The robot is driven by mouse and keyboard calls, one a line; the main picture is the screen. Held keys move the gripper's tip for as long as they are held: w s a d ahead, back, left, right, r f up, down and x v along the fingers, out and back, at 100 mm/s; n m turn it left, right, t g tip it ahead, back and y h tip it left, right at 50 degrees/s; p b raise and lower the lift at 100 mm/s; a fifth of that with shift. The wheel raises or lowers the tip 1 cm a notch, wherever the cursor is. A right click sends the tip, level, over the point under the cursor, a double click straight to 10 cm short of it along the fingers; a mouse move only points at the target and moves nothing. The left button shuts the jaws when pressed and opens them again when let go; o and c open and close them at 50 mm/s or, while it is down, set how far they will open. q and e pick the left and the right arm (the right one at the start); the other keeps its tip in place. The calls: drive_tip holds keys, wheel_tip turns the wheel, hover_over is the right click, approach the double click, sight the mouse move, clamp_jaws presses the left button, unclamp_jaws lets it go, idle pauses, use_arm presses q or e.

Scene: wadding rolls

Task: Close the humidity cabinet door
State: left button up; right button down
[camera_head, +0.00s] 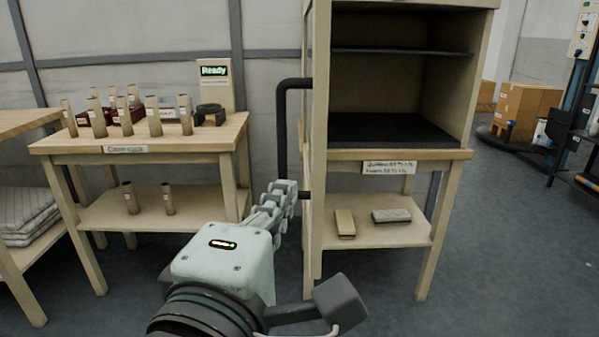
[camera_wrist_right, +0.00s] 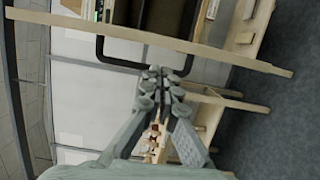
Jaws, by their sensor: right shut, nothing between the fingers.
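The humidity cabinet (camera_head: 397,154) stands at right of centre in the head view, its dark interior exposed. Its door (camera_head: 318,150) is open and seen nearly edge-on at the cabinet's left side. A black bar handle (camera_head: 282,130) sticks out left from the door. My right gripper (camera_head: 284,190) is shut and empty, at the lower end of the handle. In the right wrist view the door edge (camera_wrist_right: 220,52) runs across the top, with the handle (camera_wrist_right: 120,63) just beyond the fingertips (camera_wrist_right: 163,75). I cannot tell whether they touch. My left gripper is not in view.
A wooden table (camera_head: 190,143) with several rolls and a "Ready" display (camera_head: 214,72) stands left. Two small blocks lie on the shelf (camera_head: 370,236) below the cabinet. Cardboard boxes (camera_head: 525,105) stand at far right. The floor at front right is clear.

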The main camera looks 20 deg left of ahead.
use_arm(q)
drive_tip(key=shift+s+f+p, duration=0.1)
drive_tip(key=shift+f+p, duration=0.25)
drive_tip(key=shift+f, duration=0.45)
use_arm(e)
drive_tip(key=w, duration=0.8)
drive_tip(key=shift+w, duration=0.4)
